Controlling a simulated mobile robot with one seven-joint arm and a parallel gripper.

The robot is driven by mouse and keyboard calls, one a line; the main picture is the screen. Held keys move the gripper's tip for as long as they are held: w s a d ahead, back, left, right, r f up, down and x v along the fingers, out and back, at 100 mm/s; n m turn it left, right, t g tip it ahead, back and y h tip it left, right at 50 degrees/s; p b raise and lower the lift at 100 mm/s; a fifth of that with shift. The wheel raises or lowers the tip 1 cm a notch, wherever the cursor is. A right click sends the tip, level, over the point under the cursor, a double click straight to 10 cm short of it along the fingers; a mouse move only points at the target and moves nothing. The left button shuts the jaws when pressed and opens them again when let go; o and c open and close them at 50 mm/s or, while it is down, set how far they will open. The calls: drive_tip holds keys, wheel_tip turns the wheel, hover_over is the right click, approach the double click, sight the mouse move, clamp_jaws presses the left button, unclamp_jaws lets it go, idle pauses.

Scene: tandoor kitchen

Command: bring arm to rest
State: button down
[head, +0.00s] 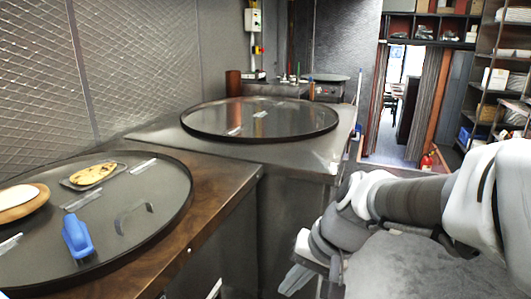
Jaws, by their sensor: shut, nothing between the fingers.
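My arm reaches in from the right edge in the head view, folded low beside the counter's side. My gripper (294,282) is at its lower left end, pointing down, in front of the dark cabinet side and below counter height. It is shut and holds nothing. Its fingertips are small and partly hard to make out. It is apart from the things on the counter.
A round dark lid (150,228) on the near wooden counter (222,198) bears a blue object (77,237), a flatbread (93,174) and a pale round item (16,198). Another round lid (262,118) lies behind.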

drive_tip(key=s+d+r+n+t+h, duration=0.25)
drive_tip(key=s+d+r+h, duration=0.3)
drive_tip(key=s+d, duration=0.35)
wheel_tip(320, 180, up, 19)
drive_tip(key=p, duration=1.8)
drive_tip(key=shift+d+f+t+y, duration=0.15)
drive_tip(key=shift+f+t+y, duration=0.05)
drive_tip(key=shift+t+y, duration=0.25)
